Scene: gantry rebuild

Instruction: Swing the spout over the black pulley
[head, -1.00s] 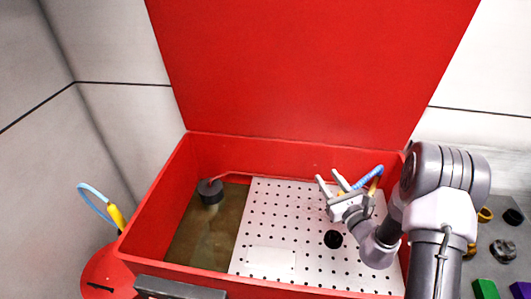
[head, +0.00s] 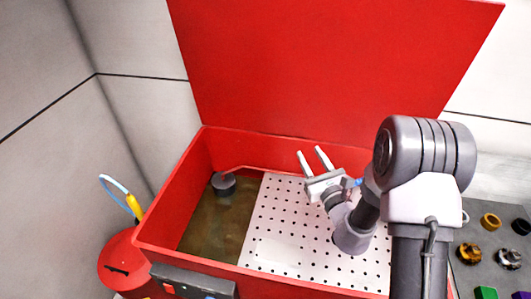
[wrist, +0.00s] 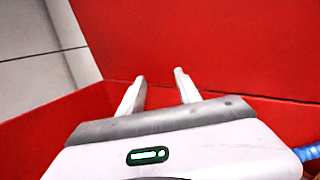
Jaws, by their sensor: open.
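The spout (head: 355,182) shows only as a bit of blue tube at the right of my gripper, mostly hidden behind my arm. Its blue tube also shows at the right edge of the wrist view (wrist: 308,152). The black pulley is not visible now; my arm covers part of the perforated white plate where it may lie. My gripper (head: 310,151) is open and empty above the back of the red washer tub, fingers pointing at the raised lid. In the wrist view the two fingers (wrist: 158,90) stand apart with only red behind them.
The red tub (head: 165,205) holds a perforated white plate (head: 270,222) and, at left, a murky basin with a dark round part (head: 223,183). The red lid (head: 320,70) stands behind. A red can with a blue-yellow tube (head: 122,262) is left. Several small parts lie at right.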

